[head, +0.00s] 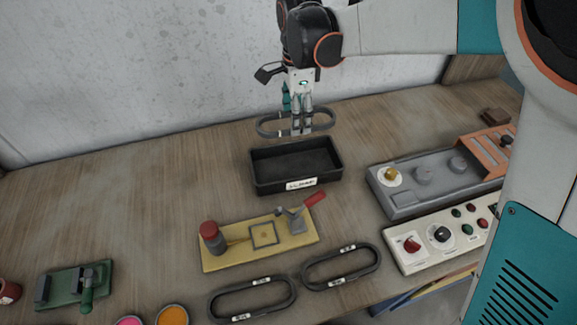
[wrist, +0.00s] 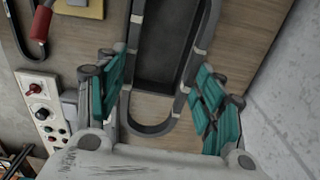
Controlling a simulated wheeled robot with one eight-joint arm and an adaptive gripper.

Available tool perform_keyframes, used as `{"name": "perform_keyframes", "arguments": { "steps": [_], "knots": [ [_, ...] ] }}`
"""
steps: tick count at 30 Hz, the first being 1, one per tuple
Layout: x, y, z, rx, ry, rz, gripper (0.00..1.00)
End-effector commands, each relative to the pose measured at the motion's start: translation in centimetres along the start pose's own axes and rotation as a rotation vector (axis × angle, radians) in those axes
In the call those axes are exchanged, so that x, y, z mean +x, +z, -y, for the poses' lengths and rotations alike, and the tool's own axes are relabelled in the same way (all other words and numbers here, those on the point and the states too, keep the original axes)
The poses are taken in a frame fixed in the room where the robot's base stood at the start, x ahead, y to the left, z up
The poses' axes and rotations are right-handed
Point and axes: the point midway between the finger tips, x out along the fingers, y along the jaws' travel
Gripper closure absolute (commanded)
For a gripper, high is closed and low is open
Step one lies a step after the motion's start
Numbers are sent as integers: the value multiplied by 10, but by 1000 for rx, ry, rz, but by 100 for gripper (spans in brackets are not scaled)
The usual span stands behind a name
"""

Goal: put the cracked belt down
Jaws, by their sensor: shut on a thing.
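My gripper (head: 302,128) is shut on a dark grey oval belt (head: 268,128) and holds it level just behind the black tray. In the wrist view the belt (wrist: 150,131) runs as a long loop between the teal fingers (wrist: 162,98), with light bands on it. I cannot make out a crack. The open black tray (head: 258,178) has a white label on its front, too small to read for sure. It looks empty; in the wrist view its dark inside (wrist: 162,45) shows through the belt loop.
Two similar belts (head: 252,283) (head: 340,268) lie at the table's front. A yellow fixture (head: 225,258) with a red-handled clamp stands before the tray. A grey unit (head: 405,208) and a white control panel (head: 420,265) are on the right. The wooden table left of the tray is clear.

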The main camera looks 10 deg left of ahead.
Motion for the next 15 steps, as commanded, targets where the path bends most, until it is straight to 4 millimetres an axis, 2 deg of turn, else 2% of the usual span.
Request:
{"name": "perform_keyframes", "arguments": {
  "steps": [6,15],
  "knots": [
    [55,0,1,0,0,0,63],
    [124,0,1,-1,0,0,63]
  ]
}}
